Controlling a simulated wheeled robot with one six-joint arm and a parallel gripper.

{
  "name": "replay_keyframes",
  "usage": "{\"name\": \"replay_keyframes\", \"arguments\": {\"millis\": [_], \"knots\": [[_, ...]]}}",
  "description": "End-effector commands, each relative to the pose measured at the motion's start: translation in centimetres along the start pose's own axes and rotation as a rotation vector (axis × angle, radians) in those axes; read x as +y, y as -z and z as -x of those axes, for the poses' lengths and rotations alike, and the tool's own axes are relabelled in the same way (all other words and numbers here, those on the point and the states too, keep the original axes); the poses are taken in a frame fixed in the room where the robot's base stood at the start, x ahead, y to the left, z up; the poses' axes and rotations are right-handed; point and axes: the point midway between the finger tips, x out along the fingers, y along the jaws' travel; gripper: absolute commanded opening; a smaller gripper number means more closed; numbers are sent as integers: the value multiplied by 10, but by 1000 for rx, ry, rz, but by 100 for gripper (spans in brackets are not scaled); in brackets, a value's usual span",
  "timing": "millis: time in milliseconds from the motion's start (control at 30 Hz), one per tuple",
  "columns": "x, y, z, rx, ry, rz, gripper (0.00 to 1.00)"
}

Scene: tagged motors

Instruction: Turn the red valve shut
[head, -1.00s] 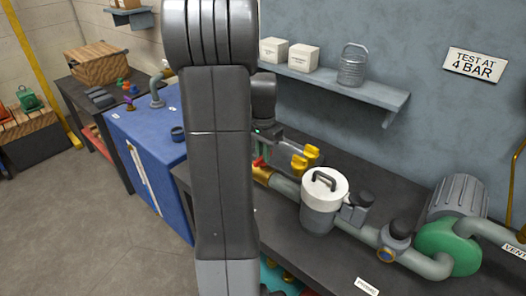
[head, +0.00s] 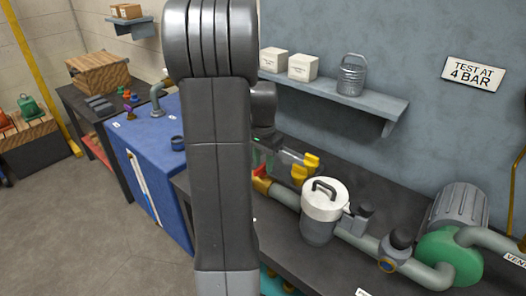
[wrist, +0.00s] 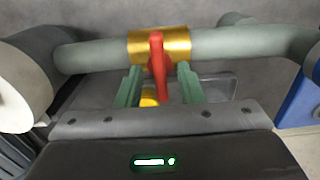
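The red valve lever (wrist: 157,66) sits on a brass valve body (wrist: 160,45) in a grey-green pipe (wrist: 230,43). In the wrist view the lever points down the picture, across the pipe's line. My gripper (wrist: 160,85) is open, with one green finger on each side of the lever. Gaps show between the lever and both fingers, so no grip is visible. In the head view the brass body (head: 262,186) shows just right of my arm, with a bit of red above it. My arm hides most of the gripper there.
A white-lidded pot (head: 323,212) stands right of the valve on the dark bench. A green-faced pump (head: 440,255) is farther right. Yellow parts (head: 299,174) stand behind the pipe. A shelf (head: 365,103) hangs above. A blue cabinet (head: 150,165) is at left.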

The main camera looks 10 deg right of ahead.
Motion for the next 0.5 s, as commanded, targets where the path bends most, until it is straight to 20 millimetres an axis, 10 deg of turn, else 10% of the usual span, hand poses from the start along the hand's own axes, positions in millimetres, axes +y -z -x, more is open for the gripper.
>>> {"name": "replay_keyframes", "arguments": {"millis": [500], "knots": [[0, 1, 103, 4, 4, 0, 34]]}}
